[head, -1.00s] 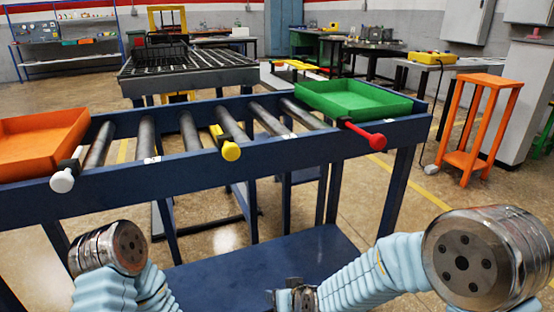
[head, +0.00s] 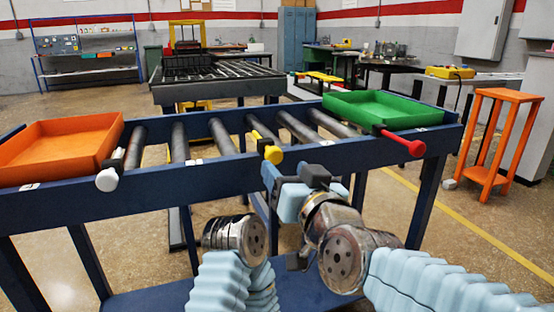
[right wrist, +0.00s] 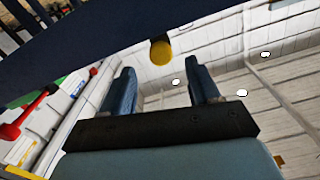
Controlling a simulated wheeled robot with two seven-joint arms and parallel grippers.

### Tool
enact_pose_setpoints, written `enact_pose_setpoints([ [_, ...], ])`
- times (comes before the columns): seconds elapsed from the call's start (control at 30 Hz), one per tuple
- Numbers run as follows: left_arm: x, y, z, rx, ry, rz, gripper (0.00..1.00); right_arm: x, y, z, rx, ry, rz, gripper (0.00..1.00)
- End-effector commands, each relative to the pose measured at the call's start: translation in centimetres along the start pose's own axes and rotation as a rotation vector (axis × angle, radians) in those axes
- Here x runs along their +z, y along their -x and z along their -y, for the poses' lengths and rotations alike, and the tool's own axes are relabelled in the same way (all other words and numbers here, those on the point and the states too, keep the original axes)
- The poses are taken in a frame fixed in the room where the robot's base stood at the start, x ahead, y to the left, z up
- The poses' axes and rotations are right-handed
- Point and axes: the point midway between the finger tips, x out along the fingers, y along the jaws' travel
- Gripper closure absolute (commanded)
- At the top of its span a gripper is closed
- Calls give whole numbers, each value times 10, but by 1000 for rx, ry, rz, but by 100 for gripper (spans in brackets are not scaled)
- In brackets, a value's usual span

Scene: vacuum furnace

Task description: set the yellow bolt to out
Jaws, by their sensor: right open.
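The yellow bolt ends in a round yellow knob (head: 273,154) at the front rail of the blue roller table (head: 215,182), in the middle of the head view. Its yellow rod shows behind the rail, angled between the rollers. My right gripper (head: 273,177) is just below and in front of the knob, open and empty. In the right wrist view the yellow knob (right wrist: 160,52) appears between and beyond the two blue fingertips (right wrist: 162,72), with no visible contact. My left gripper is out of view; only part of my left arm shows.
A white knob (head: 107,180) is at the left and a red knob (head: 416,148) at the right of the same rail. An orange tray (head: 60,148) and a green tray (head: 375,108) sit on the table. An orange stand (head: 488,145) is farther right.

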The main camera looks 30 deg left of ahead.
Motion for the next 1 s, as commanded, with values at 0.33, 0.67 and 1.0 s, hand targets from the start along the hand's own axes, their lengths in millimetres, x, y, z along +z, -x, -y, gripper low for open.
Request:
enact_pose_setpoints([
  [0.33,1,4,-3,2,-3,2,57,0,-64,0,0,1,2,39],
  [0.67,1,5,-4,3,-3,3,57,0,-73,0,0,0,0,39],
  [1.0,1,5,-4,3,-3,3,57,0,-72,0,-1,0,0,79],
])
